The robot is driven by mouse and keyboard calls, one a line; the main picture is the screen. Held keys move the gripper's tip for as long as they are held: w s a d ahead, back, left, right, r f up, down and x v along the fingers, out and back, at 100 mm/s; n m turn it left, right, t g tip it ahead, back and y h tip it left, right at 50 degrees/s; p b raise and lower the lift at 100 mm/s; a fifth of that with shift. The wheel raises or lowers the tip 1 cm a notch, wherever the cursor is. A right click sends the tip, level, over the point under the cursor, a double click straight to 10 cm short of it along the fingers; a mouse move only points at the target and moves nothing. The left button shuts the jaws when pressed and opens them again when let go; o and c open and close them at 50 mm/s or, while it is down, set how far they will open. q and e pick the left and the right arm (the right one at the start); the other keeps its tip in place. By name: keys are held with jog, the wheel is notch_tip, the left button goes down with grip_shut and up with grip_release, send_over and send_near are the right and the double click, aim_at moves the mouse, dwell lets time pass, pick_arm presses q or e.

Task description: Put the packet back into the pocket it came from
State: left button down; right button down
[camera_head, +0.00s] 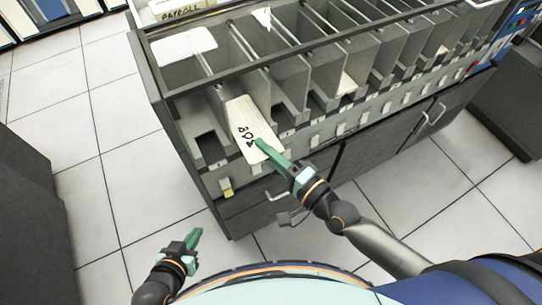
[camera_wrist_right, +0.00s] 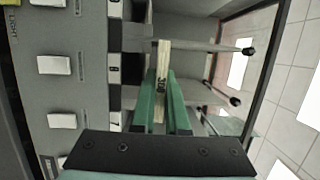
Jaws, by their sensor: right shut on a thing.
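The packet (camera_head: 243,118) is a cream stack of cards with dark handwritten marks on its face. My right gripper (camera_head: 268,152) is shut on its near end, at the front of the sorter rack (camera_head: 215,158). The packet slants up and away over a pocket near the rack's left end; I cannot tell how far it is inside. In the right wrist view the packet (camera_wrist_right: 162,72) stands edge-on between the green fingers (camera_wrist_right: 165,108), beside the pocket dividers. My left gripper (camera_head: 192,240) is low at the left, away from the rack; its finger gap is not clear.
Several grey pockets run rightward along the rack, some with pale cards. A sign marked PAYROLL (camera_head: 182,12) stands at the top left. White keys (camera_wrist_right: 54,65) and number labels line the rack front. Cabinet handles (camera_head: 432,118) stick out below. Tiled floor (camera_head: 110,150) is clear at left.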

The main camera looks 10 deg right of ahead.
aim_at(247, 120)
jog(key=shift+w+a+b, duration=0.15)
jog(key=shift+w+a, duration=0.15)
jog(key=shift+w, duration=0.7)
jog(key=shift+w+a+b, duration=0.1)
jog(key=shift+w+a, duration=0.25)
jog(key=shift+w, duration=0.65)
jog(key=shift+w+a+b, duration=0.15)
jog(key=shift+w+a, duration=0.15)
jog(key=shift+w, duration=0.7)
pick_arm(q)
jog(key=shift+w+d+f+b, duration=0.25)
jog(key=shift+w+d+b, duration=0.1)
jog(key=shift+d, duration=0.1)
pick_arm(e)
jog(key=shift+w+a, duration=0.25)
jog(key=shift+w, duration=0.45)
jog(key=shift+w+a, duration=0.25)
jog(key=shift+w, duration=0.45)
pick_arm(q)
jog(key=shift+s+f, duration=0.1)
jog(key=shift+f, duration=0.05)
